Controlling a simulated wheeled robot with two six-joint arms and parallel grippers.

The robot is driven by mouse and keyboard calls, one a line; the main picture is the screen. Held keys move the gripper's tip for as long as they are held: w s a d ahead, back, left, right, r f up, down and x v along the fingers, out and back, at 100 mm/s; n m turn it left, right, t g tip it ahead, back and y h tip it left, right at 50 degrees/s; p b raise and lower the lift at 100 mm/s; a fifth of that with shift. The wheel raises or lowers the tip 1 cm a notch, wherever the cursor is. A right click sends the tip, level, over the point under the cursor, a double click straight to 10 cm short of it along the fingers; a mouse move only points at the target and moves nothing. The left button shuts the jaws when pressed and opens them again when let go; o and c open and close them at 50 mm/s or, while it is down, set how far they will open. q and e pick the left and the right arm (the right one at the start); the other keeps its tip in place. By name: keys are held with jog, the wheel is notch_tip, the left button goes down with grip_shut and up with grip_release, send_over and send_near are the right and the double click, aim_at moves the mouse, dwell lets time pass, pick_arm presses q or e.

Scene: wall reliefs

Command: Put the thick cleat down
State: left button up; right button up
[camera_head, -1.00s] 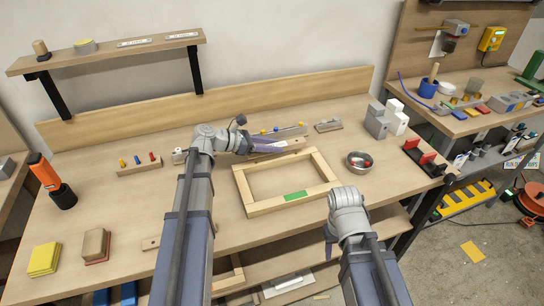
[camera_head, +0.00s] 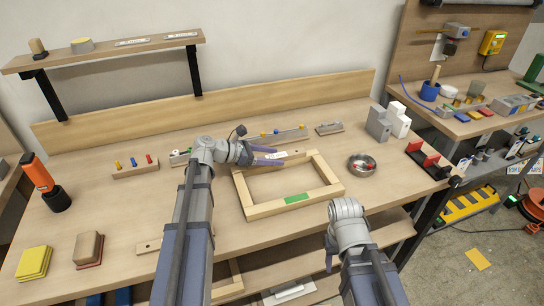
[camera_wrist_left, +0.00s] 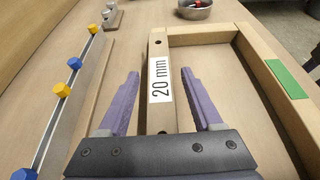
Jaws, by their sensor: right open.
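The thick cleat (camera_wrist_left: 159,105) is a pale wooden bar with dark holes and a white "20 mm" label. In the left wrist view it lies along one rail of the wooden frame; I cannot tell whether it rests on the rail or just against it. In the head view its label (camera_head: 277,155) shows at the frame's back rail. My left gripper (camera_wrist_left: 160,85) is open, its purple fingers on either side of the cleat with gaps. It also shows in the head view (camera_head: 282,156). My right gripper (camera_head: 330,262) is open, low in front of the bench, mostly hidden by its wrist.
The wooden frame (camera_head: 327,188) with a green patch (camera_head: 296,198) lies mid-bench. A rail with coloured knobs (camera_head: 290,134) stands behind it. A metal bowl (camera_head: 362,165) stands right of it.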

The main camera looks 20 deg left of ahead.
pick_arm(q)
jog(key=shift+r, duration=0.15)
jog(key=shift+s+a+r+p, duration=0.1)
jog(key=shift+a+r+p, duration=0.1)
jog(key=shift+p, duration=0.1)
jog(key=p+v, duration=0.4)
jog(key=v, duration=0.6)
jog(key=shift+s+a, duration=0.1)
jog(key=shift+s+a+r, duration=0.15)
jog(key=shift+s+a, duration=0.2)
jog(key=shift+a, duration=0.1)
